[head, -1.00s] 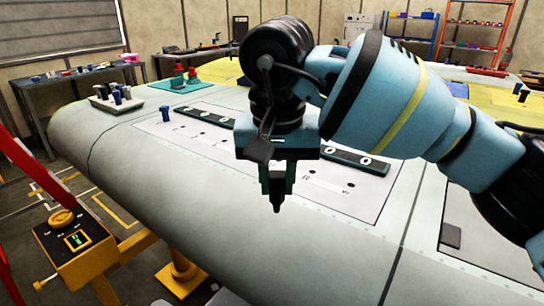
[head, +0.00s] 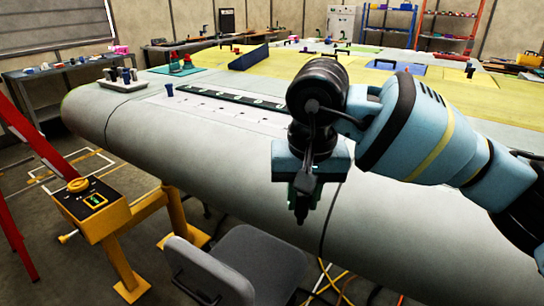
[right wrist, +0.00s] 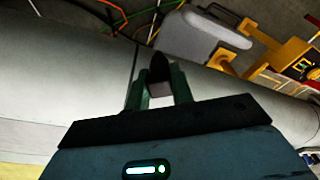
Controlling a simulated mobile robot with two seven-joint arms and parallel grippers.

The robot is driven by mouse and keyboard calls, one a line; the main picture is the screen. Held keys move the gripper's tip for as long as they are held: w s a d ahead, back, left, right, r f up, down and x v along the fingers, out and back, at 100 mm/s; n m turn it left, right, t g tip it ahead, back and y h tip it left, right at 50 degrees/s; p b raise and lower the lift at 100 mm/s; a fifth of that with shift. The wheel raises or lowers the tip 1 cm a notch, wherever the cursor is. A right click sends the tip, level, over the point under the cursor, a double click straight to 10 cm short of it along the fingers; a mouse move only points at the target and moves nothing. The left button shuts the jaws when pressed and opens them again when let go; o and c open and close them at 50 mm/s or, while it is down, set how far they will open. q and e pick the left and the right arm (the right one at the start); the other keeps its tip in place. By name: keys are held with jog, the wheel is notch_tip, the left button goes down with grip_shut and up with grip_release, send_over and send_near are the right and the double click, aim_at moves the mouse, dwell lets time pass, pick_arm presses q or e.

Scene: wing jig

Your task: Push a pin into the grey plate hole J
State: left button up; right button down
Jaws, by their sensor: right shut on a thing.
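The grey plate (head: 205,113) lies on the wing's upper surface, with a row of small holes and a dark strip along it. Its letters are too small to read, so I cannot tell which hole is J. A blue pin (head: 169,90) stands at its left end. My right gripper (head: 301,208) points down in front of the wing's rounded edge, to the right of the plate. In the right wrist view its fingers (right wrist: 160,82) are shut on a small dark-tipped pin (right wrist: 159,68). My left gripper is not in view.
A white tray (head: 104,86) with several blue pins sits on the wing's far left. A grey chair (head: 245,268) stands in front of the wing. A yellow stand with a control box (head: 97,205) and a red rail (head: 35,140) are at the left.

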jog(key=s+d+f, duration=0.1)
jog(key=d+f, duration=0.2)
jog(key=s+d+f, duration=0.1)
jog(key=d+f, duration=0.2)
jog(key=d, duration=0.1)
jog(key=s+d+f, duration=0.1)
jog(key=d+f, duration=0.3)
jog(key=shift+s+d+f, duration=0.1)
jog(key=shift+s+d, duration=0.1)
jog(key=s+d+f, duration=0.2)
jog(key=s+d, duration=0.1)
jog(key=shift+d+f, duration=0.1)
jog(key=shift+f, duration=0.1)
jog(key=shift+s+d+f, duration=0.15)
jog(key=shift+d+f, duration=0.05)
jog(key=shift+f, duration=0.05)
jog(key=shift+a, duration=0.1)
